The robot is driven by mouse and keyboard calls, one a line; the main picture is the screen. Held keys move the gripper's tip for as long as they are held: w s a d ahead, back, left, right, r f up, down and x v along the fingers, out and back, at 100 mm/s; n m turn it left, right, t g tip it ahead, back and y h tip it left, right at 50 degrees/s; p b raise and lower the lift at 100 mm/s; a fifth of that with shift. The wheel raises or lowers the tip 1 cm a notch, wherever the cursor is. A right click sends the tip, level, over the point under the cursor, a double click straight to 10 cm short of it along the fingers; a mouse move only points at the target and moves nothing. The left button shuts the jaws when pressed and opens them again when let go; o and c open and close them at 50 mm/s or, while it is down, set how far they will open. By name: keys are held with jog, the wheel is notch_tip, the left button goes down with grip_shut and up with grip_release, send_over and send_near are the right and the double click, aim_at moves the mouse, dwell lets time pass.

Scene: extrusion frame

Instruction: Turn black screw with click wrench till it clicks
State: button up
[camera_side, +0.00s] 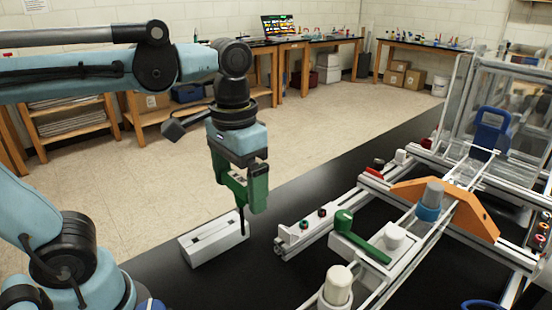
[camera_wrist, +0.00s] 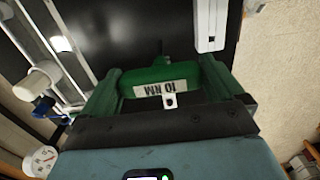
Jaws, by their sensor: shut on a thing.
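My gripper (camera_side: 242,190), with green fingers, points down at the left of the frame. It is shut on a green click wrench (camera_wrist: 160,75), whose label "10 NM" faces the wrist camera. A thin black shaft (camera_side: 242,222) hangs below the fingers, over the right end of a white slotted block (camera_side: 205,245). Whether its tip touches the block, I cannot tell. The block also shows in the wrist view (camera_wrist: 210,25). Small dark and red round parts (camera_side: 321,212) sit on the frame's near-left end; I cannot make out which is the black screw.
The extrusion frame (camera_side: 395,160) fills the right side. It carries a green lever-like part (camera_side: 358,238), an orange bracket (camera_side: 465,208), white cylinders (camera_side: 338,285) and a blue handle (camera_side: 490,130). The black tabletop (camera_side: 285,190) is bare between the block and the frame's far end.

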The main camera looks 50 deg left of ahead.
jog(key=c, duration=0.4)
jog(key=shift+r, duration=3.25)
